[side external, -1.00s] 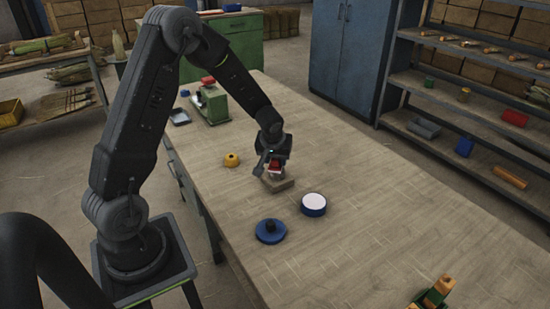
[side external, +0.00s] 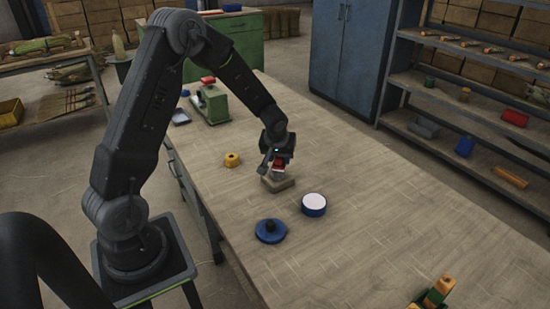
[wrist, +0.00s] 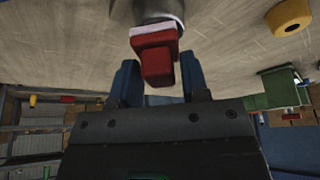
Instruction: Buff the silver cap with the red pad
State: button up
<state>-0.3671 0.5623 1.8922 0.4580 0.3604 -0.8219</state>
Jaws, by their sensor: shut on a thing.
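The red pad (wrist: 152,58) is a red block with a pale layer on its far end. It sits between the blue fingers of my gripper (wrist: 160,76), which is shut on it. The rounded, grey silver cap (wrist: 160,10) is cut off by the top edge of the wrist view, just beyond the pad's pale face; I cannot tell whether they touch. In the side view my gripper (side external: 278,163) points down over a grey-beige block (side external: 279,185) on the table (side external: 360,200). The cap is mostly hidden there.
A blue disc with a dark knob (side external: 270,231) and a blue round container with a white top (side external: 314,204) stand nearby. A yellow ring (side external: 232,159) lies left of my gripper. A green device (side external: 212,103) stands farther back. The table's right side is mostly clear.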

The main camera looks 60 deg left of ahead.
jog(key=shift+w, duration=0.5)
jog(key=shift+s, duration=1.75)
jog(key=shift+s+r, duration=0.1)
jog(key=shift+s, duration=0.1)
notch_tip(320, 180, up, 8)
